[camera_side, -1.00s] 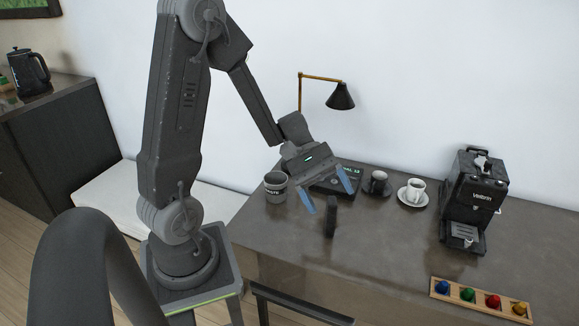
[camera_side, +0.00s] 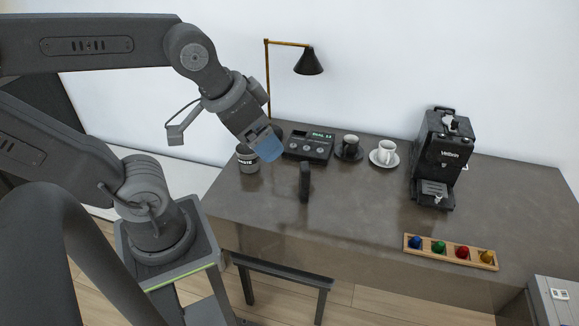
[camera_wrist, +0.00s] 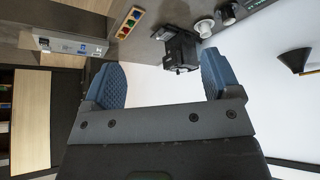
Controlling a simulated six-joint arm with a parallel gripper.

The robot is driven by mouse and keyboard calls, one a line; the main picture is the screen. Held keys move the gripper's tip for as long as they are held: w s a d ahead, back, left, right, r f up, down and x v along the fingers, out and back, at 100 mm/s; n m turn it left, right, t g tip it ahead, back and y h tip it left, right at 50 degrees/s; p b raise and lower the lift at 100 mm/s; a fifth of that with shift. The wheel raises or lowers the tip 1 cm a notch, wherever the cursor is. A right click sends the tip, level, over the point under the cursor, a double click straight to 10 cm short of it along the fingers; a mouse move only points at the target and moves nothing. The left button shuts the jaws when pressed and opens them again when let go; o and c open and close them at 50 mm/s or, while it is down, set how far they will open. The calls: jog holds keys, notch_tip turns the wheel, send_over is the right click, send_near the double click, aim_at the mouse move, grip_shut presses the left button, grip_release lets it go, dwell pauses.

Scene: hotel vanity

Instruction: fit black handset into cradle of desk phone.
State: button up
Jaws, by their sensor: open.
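The black handset (camera_side: 305,182) is a dark narrow bar on the tabletop in the side view, in front of the desk phone; I cannot tell if it stands or lies. The desk phone (camera_side: 308,146) is black with a lit green display, behind the handset. My gripper (camera_side: 268,146) hangs left of the phone, apart from the handset, and hides what is behind it. In the wrist view, the blue fingers of my gripper (camera_wrist: 165,78) are spread wide with nothing between them. A corner of the phone (camera_wrist: 258,5) shows at the top right there; the handset is not seen there.
A grey mug (camera_side: 248,160) stands just left of my gripper. A dark cup (camera_side: 350,143) and a white cup (camera_side: 387,152) sit right of the phone. The front middle tabletop is clear.

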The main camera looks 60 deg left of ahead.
jog(key=w+a+f+m+t+y, duration=0.15)
jog(key=w+a+f, duration=0.35)
jog(key=w+a, duration=0.5)
jog(key=w+a+f+m+t+y, duration=0.1)
jog(key=w+a+f+t+y, duration=0.15)
jog(key=w+a+f, duration=0.45)
jog(key=m+t+h, duration=0.2)
jog(key=t+h, duration=0.5)
jog(key=h, duration=0.4)
send_near(305, 172)
jog(key=a, duration=0.3)
jog(key=x, duration=1.3)
jog(key=shift+w+d+f, duration=0.15)
jog(key=shift+d+f, duration=0.05)
jog(key=shift+f, duration=0.1)
jog(key=shift+c, duration=0.4)
